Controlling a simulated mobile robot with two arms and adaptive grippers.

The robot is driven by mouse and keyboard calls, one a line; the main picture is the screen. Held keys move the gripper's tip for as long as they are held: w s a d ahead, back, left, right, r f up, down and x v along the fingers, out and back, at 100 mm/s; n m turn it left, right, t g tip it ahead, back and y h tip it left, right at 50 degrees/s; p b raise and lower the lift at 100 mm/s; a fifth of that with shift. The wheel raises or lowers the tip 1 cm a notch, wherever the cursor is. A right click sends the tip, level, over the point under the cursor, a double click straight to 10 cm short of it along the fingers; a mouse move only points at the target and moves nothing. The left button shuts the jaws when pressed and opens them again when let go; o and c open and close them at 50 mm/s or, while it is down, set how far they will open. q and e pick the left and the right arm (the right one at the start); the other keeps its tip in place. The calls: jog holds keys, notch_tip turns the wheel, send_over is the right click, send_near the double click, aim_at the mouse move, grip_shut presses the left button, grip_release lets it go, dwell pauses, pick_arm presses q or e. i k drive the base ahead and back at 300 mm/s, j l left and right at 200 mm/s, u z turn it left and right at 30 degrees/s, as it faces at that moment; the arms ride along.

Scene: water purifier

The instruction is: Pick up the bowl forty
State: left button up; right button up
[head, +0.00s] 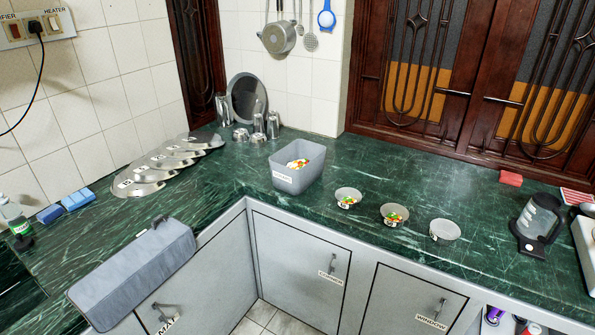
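Three small bowls stand in a slanting row on the green marble counter, right of centre. The left bowl (348,198) and the middle bowl (394,215) hold colourful bits. The right bowl (445,230) looks pale and empty. Each seems to have a small label on its front, too small to read, so I cannot tell which is bowl forty. A grey bin (311,171) with a label stands left of the bowls and has white and colourful contents, partly hidden by its walls. Neither of my grippers is in view.
A clear jug with a dark handle (538,225) stands right of the bowls. Several metal plates (143,187) lie at the left, and steel cups (259,123) stand behind the bin. A long grey box-like thing (137,270) lies at the front left edge. Counter around the bowls is clear.

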aim_at(348, 199)
jog(key=i+j+z, duration=0.6)
jog(key=i, duration=0.2)
